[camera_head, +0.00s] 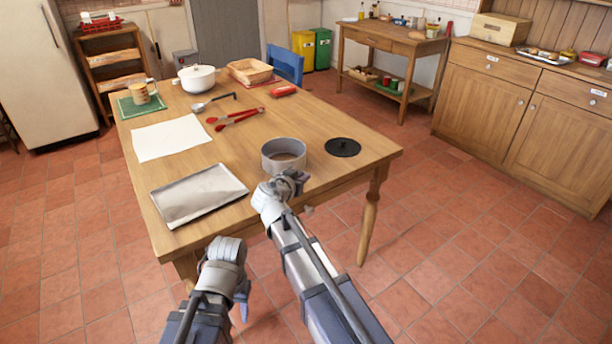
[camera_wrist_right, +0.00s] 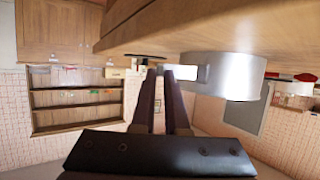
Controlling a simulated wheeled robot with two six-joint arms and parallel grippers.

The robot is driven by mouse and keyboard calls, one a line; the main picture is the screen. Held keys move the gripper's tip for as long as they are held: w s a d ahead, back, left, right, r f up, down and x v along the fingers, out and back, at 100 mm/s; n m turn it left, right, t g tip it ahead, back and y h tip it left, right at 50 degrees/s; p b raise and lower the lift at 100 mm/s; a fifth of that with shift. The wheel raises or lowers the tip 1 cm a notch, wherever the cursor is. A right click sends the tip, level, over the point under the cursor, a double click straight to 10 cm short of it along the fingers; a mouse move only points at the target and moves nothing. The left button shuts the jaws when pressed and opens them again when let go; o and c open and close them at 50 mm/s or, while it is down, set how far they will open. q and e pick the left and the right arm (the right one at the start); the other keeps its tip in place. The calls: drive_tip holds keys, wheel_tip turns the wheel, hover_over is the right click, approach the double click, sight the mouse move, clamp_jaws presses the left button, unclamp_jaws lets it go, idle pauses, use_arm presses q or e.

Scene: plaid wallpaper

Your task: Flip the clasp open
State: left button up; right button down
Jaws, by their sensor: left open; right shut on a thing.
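A round grey cake tin (camera_head: 268,161) stands upright near the front right corner of the wooden table. It also shows in the right wrist view, which is upside down, as a shiny metal wall (camera_wrist_right: 228,76). My right gripper (camera_head: 296,178) is at the near side of the tin. Its two dark fingers (camera_wrist_right: 167,70) are close together, shut on a small part beside the tin wall, which I take to be the clasp; the fingers mostly hide it. My left gripper (camera_head: 243,300) is open and empty, low in front of the table and away from the tin.
A black disc (camera_head: 342,147) lies right of the tin. A metal baking tray (camera_head: 198,195) and a white sheet (camera_head: 170,138) lie to the left. Red tongs (camera_head: 235,118), a ladle (camera_head: 212,102) and a white pot (camera_head: 197,78) are further back. Table edge is close to my right gripper.

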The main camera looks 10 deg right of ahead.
drive_tip(key=a+m+g+h, duration=0.1)
drive_tip(key=m, duration=0.1)
drive_tip(key=a+m+g+h, duration=0.1)
drive_tip(key=g, duration=0.1)
drive_tip(key=a+m+g+h, duration=0.1)
drive_tip(key=m+g, duration=0.1)
drive_tip(key=shift+a+f+m+h, duration=0.1)
drive_tip(key=shift+m+h, duration=0.2)
drive_tip(key=shift+h, duration=0.1)
drive_tip(key=shift+s+g, duration=0.1)
drive_tip(key=shift+g, duration=0.3)
drive_tip(key=c, duration=0.9)
unclamp_jaws()
